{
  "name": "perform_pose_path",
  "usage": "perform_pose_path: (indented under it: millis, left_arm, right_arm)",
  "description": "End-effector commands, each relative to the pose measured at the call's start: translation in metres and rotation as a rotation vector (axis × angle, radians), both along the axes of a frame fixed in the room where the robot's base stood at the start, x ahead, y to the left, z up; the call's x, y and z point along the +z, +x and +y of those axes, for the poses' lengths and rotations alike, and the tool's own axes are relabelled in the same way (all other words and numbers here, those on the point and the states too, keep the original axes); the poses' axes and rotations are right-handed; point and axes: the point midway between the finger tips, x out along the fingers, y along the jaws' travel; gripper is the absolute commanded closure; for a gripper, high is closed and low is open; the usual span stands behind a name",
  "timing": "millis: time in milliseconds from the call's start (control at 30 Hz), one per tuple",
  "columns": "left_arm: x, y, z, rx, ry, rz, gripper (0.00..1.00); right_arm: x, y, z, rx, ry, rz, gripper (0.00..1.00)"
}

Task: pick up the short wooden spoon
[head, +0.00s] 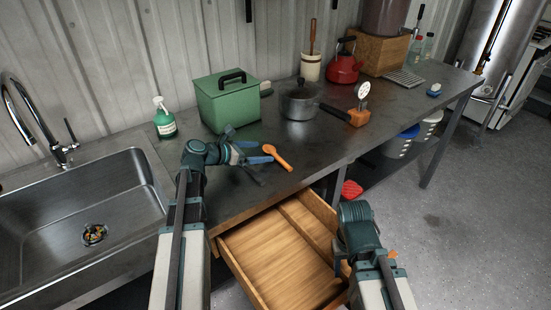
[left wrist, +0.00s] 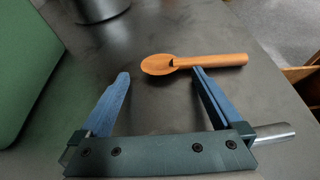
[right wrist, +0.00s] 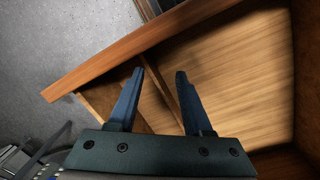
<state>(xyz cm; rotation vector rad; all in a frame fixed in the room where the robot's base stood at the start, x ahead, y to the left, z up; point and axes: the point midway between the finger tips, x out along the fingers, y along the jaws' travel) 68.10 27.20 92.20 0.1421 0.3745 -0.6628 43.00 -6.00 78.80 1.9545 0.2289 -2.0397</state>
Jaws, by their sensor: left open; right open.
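The short wooden spoon (head: 277,157) lies on the dark countertop (head: 290,200), to the right of my left gripper (head: 255,159). In the left wrist view the spoon (left wrist: 195,63) lies crosswise just beyond the fingertips of my left gripper (left wrist: 160,78). Its bowl sits ahead of the gap and its handle runs right, past the right fingertip. The left gripper is open with nothing between its fingers. My right gripper (right wrist: 160,72) is open and empty in the right wrist view, over the open wooden drawer (right wrist: 240,75); the head view hides most of it behind my arm.
A green box (head: 228,103) stands behind my left gripper, with a spray bottle (head: 164,120) to its left. A grey pot (head: 299,103) stands behind the spoon. The sink (head: 75,225) is at the left. The open drawer (head: 275,255) juts out below the counter.

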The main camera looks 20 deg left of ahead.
Motion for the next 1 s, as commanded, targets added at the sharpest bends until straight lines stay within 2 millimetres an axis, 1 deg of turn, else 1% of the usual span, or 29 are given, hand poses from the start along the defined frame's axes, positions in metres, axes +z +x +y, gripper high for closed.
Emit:
perform_pose_path:
  millis: [33,67,200,467,500,533,833,1000]
  left_arm:
    - [0.000,0.000,0.000,0.000,0.000,0.000,0.00]
    - [0.000,0.000,0.000,0.000,0.000,0.000,0.05]
    - [0.000,0.000,0.000,0.000,0.000,0.000,0.31]
    - [0.000,0.000,0.000,0.000,0.000,0.000,0.77]
    - [0.000,0.000,0.000,0.000,0.000,0.000,0.85]
    - [0.000,0.000,0.000,0.000,0.000,0.000,0.89]
    - [0.002,0.000,0.000,-0.001,-0.001,-0.001,0.89]
    - [0.012,0.000,0.000,-0.001,-0.001,-0.001,0.89]
  right_arm:
    - [0.000,0.000,0.000,0.000,0.000,0.000,0.50]
    - [0.000,0.000,0.000,0.000,0.000,0.000,0.50]
    - [0.000,0.000,0.000,0.000,0.000,0.000,0.50]
    - [0.000,0.000,0.000,0.000,0.000,0.000,0.50]
    - [0.000,0.000,0.000,0.000,0.000,0.000,0.50]
    - [0.000,0.000,0.000,0.000,0.000,0.000,0.50]
    - [0.002,0.000,0.000,0.000,0.000,0.000,0.50]
    - [0.012,0.000,0.000,0.000,0.000,0.000,0.50]
